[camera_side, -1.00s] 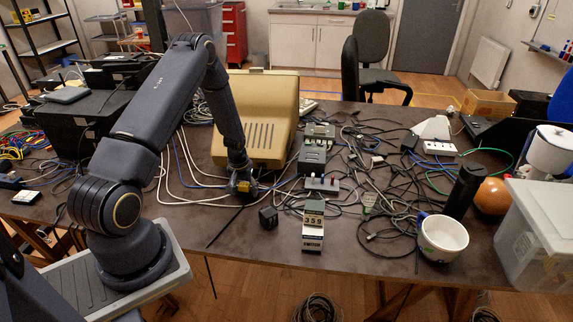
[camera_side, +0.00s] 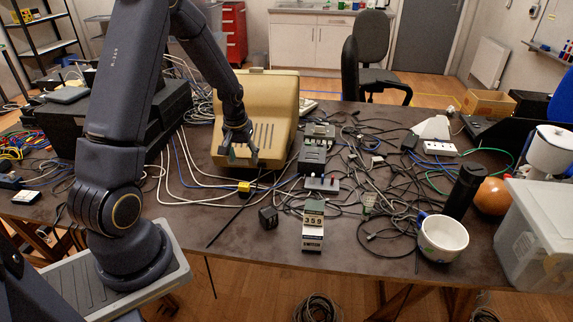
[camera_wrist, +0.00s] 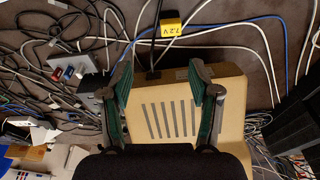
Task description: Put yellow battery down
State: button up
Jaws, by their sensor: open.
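The yellow battery (camera_side: 244,187) lies on the dark table, just in front of the beige monitor. In the wrist view the battery (camera_wrist: 170,27) has a yellow face marked 7.2 V and a black part beside it, with cables around it. My gripper (camera_side: 238,160) is open and empty, raised above the battery in front of the monitor's slotted case. In the wrist view my gripper (camera_wrist: 160,80) shows two green-padded fingers spread wide, with the battery beyond their tips and nothing between them.
The beige monitor (camera_side: 273,97) stands close behind my gripper. A grey switch box (camera_side: 322,184), a small black cube (camera_side: 268,217) and many loose cables lie to the right. A white mug (camera_side: 443,238) is near the front edge. The front left tabletop is fairly clear.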

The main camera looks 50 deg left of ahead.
jog(key=d+r+m+t, duration=0.1)
jog(key=d+r+m, duration=0.1)
jog(key=d+r, duration=0.65)
jog(key=s+d+r+m+t+h, duration=0.1)
jog(key=s+d+r+m+t, duration=0.2)
jog(key=s+d+r, duration=1.1)
jog(key=m, duration=0.3)
jog(key=shift+s+d, duration=0.2)
jog(key=shift+d, duration=0.05)
jog(key=shift+r, duration=0.1)
